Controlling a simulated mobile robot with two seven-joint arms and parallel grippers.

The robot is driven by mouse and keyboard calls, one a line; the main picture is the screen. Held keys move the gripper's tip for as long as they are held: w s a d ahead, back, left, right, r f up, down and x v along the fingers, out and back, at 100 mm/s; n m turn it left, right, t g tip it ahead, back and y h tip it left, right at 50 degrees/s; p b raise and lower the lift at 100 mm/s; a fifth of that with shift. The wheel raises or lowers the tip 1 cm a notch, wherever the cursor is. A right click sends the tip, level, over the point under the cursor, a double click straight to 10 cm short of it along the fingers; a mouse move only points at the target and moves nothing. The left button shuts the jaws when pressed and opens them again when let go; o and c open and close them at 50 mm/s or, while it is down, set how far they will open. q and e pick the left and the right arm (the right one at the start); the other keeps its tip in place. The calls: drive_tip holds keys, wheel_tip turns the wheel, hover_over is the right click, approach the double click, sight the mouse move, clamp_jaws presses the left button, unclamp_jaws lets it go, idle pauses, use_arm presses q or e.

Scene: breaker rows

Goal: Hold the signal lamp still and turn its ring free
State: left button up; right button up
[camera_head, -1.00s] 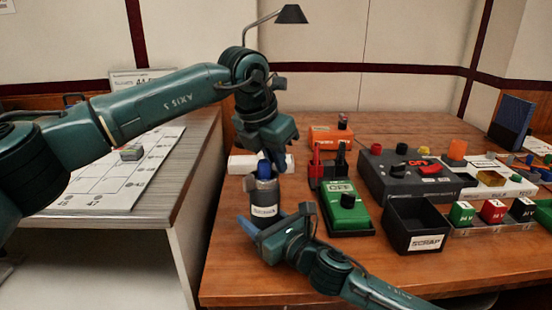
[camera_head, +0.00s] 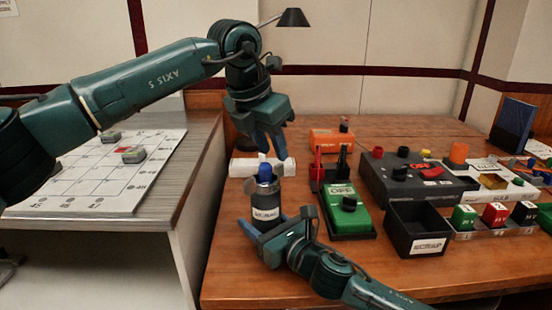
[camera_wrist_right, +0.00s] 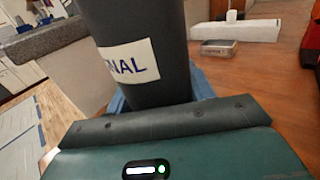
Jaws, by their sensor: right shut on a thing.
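The signal lamp (camera_head: 266,203) is a dark upright cylinder with a white label and a blue top, standing near the front left of the wooden table. A grey collar (camera_head: 265,187) sits around it just below the blue top. My right gripper (camera_head: 276,226) is shut on the lamp's lower body from the front. The lamp body (camera_wrist_right: 140,45) fills the middle of the right wrist view, its label partly cut off. My left gripper (camera_head: 270,148) is above the lamp, pointing down, fingers apart and apparently empty, clear of the blue top.
A white box (camera_head: 247,167) lies behind the lamp. To the right are a green tester (camera_head: 346,209), a black bin (camera_head: 416,228) and a dark grey box with knobs (camera_head: 415,176). A grey side table with a white marked sheet (camera_head: 100,180) stands at left.

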sight(260, 181)
drive_tip(key=shift+r, duration=0.1)
use_arm(q)
drive_tip(key=v, duration=0.7)
drive_tip(key=shift+r, duration=0.15)
drive_tip(key=shift+s+a, duration=0.1)
use_arm(e)
drive_tip(key=o, duration=1.5)
drive_tip(key=shift+c, duration=0.2)
